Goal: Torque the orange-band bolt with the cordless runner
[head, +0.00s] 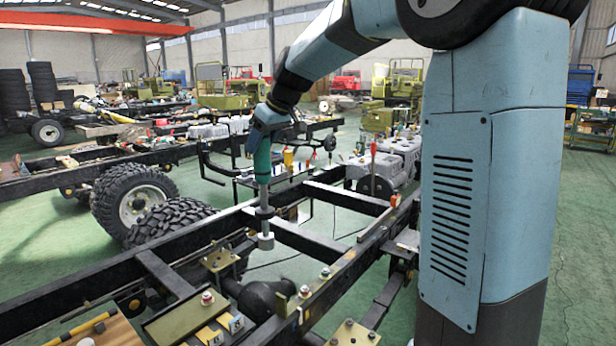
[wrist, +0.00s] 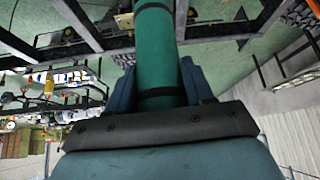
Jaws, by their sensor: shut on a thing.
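My gripper (head: 264,128) is shut on the green body of the cordless runner (head: 262,163). The runner hangs upright, with its pale socket end (head: 265,241) low over the near chassis frame. In the wrist view the green runner (wrist: 156,55) sits between the two blue fingers of my gripper (wrist: 158,88); its lower end is out of that view. Several bolts with reddish bands stand on the frame, one on a left bracket (head: 207,298) and one on the right rail (head: 304,291). I cannot tell which band is orange. The socket appears apart from these bolts.
The black chassis frame (head: 310,240) has rails and cross members below the runner. Tyres (head: 135,200) lie to the left. A tray with yellow-tagged parts (head: 215,335) is at the front. A parts table (head: 275,178) stands behind. Green floor is open at the right.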

